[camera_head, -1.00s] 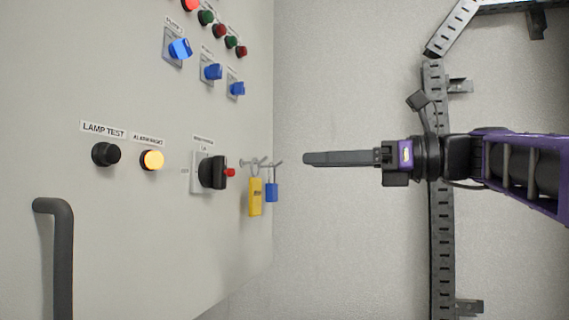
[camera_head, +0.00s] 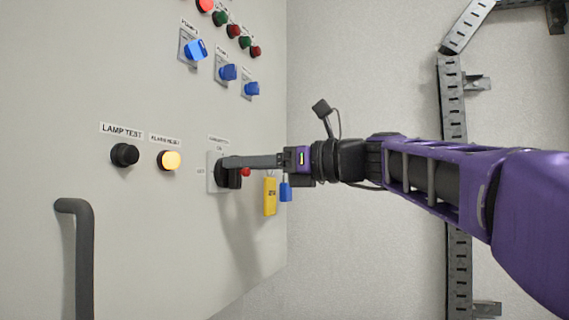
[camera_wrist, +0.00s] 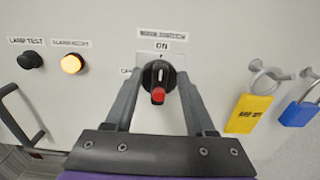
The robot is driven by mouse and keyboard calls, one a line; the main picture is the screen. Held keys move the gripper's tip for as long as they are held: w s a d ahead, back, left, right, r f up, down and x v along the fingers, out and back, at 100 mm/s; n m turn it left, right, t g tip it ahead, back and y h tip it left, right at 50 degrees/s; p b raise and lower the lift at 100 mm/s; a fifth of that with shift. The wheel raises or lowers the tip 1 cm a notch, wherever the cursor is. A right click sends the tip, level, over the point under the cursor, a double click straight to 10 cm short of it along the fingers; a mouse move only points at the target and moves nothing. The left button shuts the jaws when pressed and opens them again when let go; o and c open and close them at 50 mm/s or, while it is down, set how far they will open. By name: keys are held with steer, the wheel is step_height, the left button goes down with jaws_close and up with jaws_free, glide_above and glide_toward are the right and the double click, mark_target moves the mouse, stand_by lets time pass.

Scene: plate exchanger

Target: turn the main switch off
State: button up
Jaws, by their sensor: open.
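The main switch is a black rotary handle with a red part (camera_wrist: 158,78) on a pale plate, under a label and the word ON in the wrist view. Its handle points up and down there, toward ON. In the head view the switch (camera_head: 229,177) is partly covered by my gripper. My gripper (camera_wrist: 156,92) is open, with one finger on each side of the handle in the wrist view. I cannot tell whether either finger touches it. In the head view my gripper (camera_head: 230,162) reaches in from the right, its fingertips at the switch.
Blue selector knobs (camera_head: 228,72) sit above; a door handle (camera_head: 80,255) is lower left.

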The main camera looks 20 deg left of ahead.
jaws_close()
steer(key=shift+n, duration=0.3)
stand_by(0.3)
steer(key=n, duration=0.3)
steer(key=n+b, duration=0.1)
steer(key=shift+s+f, duration=0.15)
steer(key=shift+s, duration=0.15)
steer(key=n+b, duration=0.1)
steer(key=n, duration=0.2)
steer(key=n+b, duration=0.1)
steer(key=n, duration=0.2)
steer(key=f+n+b, duration=0.1)
steer(key=n+b, duration=0.1)
steer(key=n, duration=0.1)
steer(key=shift+s, duration=0.4)
steer(key=shift+f+n+b, duration=0.15)
steer(key=shift+n+b, duration=0.7)
steer(key=shift+n, duration=1.25)
